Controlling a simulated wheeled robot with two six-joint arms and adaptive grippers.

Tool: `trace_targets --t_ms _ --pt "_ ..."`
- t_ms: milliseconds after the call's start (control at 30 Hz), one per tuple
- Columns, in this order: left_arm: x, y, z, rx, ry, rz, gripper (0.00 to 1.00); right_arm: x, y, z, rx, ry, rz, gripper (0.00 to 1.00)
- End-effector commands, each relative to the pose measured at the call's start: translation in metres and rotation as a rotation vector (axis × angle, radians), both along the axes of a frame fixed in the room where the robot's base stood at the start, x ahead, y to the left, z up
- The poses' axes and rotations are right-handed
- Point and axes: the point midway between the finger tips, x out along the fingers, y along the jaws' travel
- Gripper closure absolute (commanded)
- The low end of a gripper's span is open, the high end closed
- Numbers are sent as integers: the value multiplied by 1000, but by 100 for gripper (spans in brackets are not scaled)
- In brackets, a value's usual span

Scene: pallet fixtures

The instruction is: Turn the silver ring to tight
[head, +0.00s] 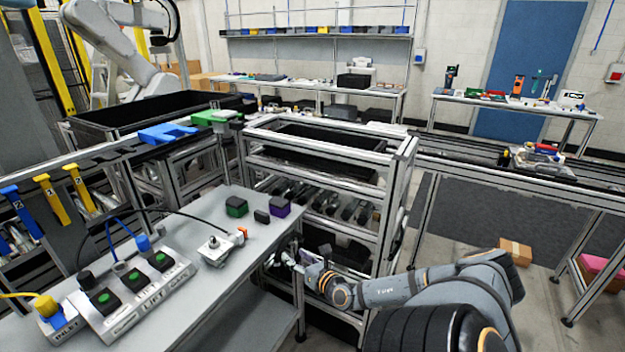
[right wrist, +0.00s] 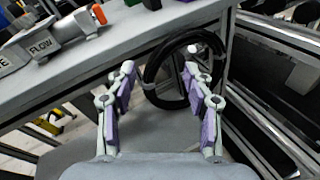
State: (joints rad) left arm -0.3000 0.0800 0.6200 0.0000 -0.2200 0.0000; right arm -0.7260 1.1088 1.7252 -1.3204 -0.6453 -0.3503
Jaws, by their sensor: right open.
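I cannot make out for certain which part is the silver ring, and no tight mark is readable. A silver round fitting (head: 213,246) sits on the small fixture on the grey table. My right gripper (head: 283,260) is low beside the table's right edge, away from that fitting. In the right wrist view its fingers (right wrist: 160,72) are open, with purple pads. A black handwheel (right wrist: 149,78) with a pale knob (right wrist: 191,53) shows at the fingertips; I cannot tell whether they touch it. My left gripper is not in view.
The grey table (head: 230,280) carries a panel with green buttons (head: 134,286), a blue knob (head: 143,243), and green (head: 236,207) and purple (head: 279,206) blocks. A metal-framed rack (head: 398,190) stands close to my right arm. The fixture marked FLOW (right wrist: 52,40) has an orange end.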

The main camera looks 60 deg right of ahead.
Motion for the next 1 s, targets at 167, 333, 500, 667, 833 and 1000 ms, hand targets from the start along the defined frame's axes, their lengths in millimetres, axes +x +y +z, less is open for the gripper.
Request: trace_targets --t_ms 167,333,500,667,833,1000 --pt "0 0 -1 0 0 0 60 -11 -21 -19 66 16 -82 48" --pt "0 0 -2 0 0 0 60 -17 -31 -29 100 25 -121 48" --pt "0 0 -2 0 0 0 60 -19 -33 -31 108 26 -129 48" --pt "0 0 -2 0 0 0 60 -18 -32 -31 107 26 -129 48" --pt "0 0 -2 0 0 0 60 -18 -32 -31 106 26 -127 48" --pt "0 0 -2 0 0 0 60 -19 -33 -31 107 26 -130 48"
